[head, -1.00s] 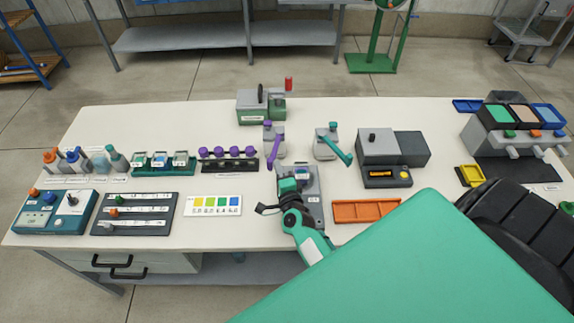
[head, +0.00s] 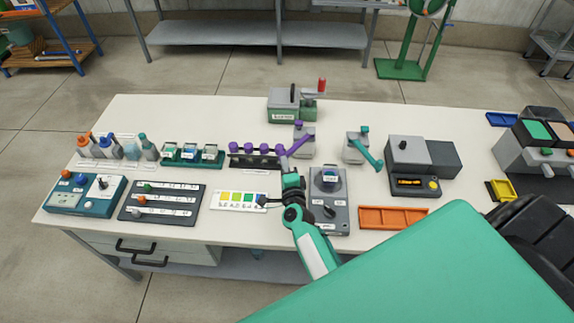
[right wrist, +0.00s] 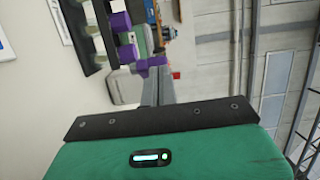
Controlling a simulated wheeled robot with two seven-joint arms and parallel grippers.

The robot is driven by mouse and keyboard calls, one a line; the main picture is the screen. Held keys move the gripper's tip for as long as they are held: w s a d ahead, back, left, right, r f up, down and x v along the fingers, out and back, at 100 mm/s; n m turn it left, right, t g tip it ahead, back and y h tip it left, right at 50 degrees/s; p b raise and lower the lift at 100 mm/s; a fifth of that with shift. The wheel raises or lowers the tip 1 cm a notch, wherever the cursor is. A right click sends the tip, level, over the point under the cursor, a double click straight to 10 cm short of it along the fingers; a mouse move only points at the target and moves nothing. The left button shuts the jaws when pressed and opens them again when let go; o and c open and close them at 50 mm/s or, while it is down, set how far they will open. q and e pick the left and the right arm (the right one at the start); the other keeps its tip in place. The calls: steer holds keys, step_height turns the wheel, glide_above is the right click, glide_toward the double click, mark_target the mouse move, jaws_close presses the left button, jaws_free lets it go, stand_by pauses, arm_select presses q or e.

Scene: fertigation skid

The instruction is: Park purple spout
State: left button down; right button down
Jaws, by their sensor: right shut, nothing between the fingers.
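The purple spout (head: 297,145) sits on a small grey block (head: 304,138) at the back middle of the table. It slants down to the left, its free end near the right end of a rack with purple-topped items (head: 256,155). My right gripper (head: 290,170) is shut and empty, just in front of that free end. In the right wrist view the shut fingers (right wrist: 157,90) point at purple parts (right wrist: 152,64) close beyond their tips; I cannot tell whether they touch. My left gripper is not in view.
A teal spout (head: 369,153) on a similar block stands to the right. A grey knob panel (head: 343,218) lies right of my forearm, and a colour chart card (head: 239,201) lies left. An orange tray (head: 395,217) is at the front. Open tabletop lies behind the racks.

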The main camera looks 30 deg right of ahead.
steer(key=shift+w+a+r, duration=0.15)
steer(key=shift+w+r, duration=0.05)
steer(key=shift+r, duration=0.15)
steer(key=shift+s+a, duration=0.1)
steer(key=p+v, duration=0.1)
steer(key=v, duration=1.3)
steer(key=shift+d+f, duration=0.25)
steer(key=shift+f, duration=0.05)
steer(key=shift+a, duration=0.1)
